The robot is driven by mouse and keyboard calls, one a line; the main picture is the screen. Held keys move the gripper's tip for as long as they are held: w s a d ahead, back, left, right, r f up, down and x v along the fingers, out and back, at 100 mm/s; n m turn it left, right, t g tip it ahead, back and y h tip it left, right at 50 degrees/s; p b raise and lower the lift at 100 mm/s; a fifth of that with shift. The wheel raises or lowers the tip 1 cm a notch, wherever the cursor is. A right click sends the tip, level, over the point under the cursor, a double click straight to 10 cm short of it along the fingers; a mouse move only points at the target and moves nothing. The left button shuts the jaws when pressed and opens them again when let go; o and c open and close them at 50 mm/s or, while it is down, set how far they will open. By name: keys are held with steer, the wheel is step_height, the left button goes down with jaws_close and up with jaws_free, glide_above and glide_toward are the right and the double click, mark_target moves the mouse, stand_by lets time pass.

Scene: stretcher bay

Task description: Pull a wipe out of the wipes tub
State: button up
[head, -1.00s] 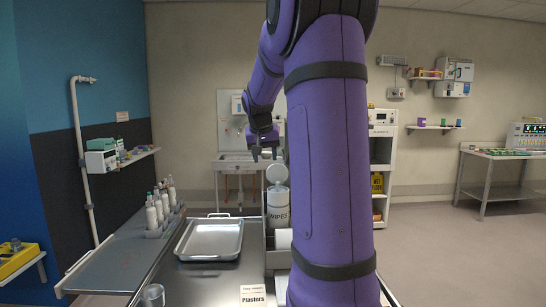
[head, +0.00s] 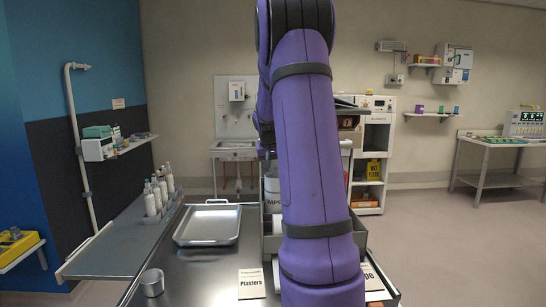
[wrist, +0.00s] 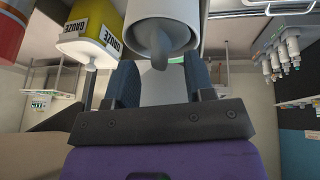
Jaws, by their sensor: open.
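The white wipes tub (head: 272,197) stands in a grey holder on the steel top in the head view, partly hidden by my arm. In the wrist view the tub (wrist: 181,22) is at the top centre, and a grey wipe tip (wrist: 158,45) sticks out of it. My gripper (wrist: 161,82) is open, with its two dark fingers apart and nothing seen held between them. The wipe tip shows just beyond the gap between the fingers; I cannot tell whether they touch it. In the head view my arm mostly hides the gripper.
A yellow gauze pack (wrist: 88,35) is beside the tub in the wrist view. In the head view, a steel tray (head: 207,243), a metal cup (head: 152,283) and a Plasters box (head: 251,284) are on the steel top. Several bottles (head: 158,190) stand at the left.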

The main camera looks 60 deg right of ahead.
steer(key=shift+w+d+f, duration=0.1)
steer(key=shift+d+f, duration=0.1)
steer(key=shift+f, duration=0.3)
jaws_close()
steer(key=shift+r, duration=2.5)
steer(key=shift+s+a+r, duration=0.35)
steer(key=shift+s+a, duration=0.2)
steer(key=shift+s, duration=0.1)
steer(key=shift+s+a+r, duration=0.3)
steer(key=shift+s+a, duration=0.2)
steer(key=shift+s, duration=0.15)
steer(key=shift+s+a+r, duration=0.35)
steer(key=shift+s+a, duration=0.2)
steer(key=shift+s, duration=0.1)
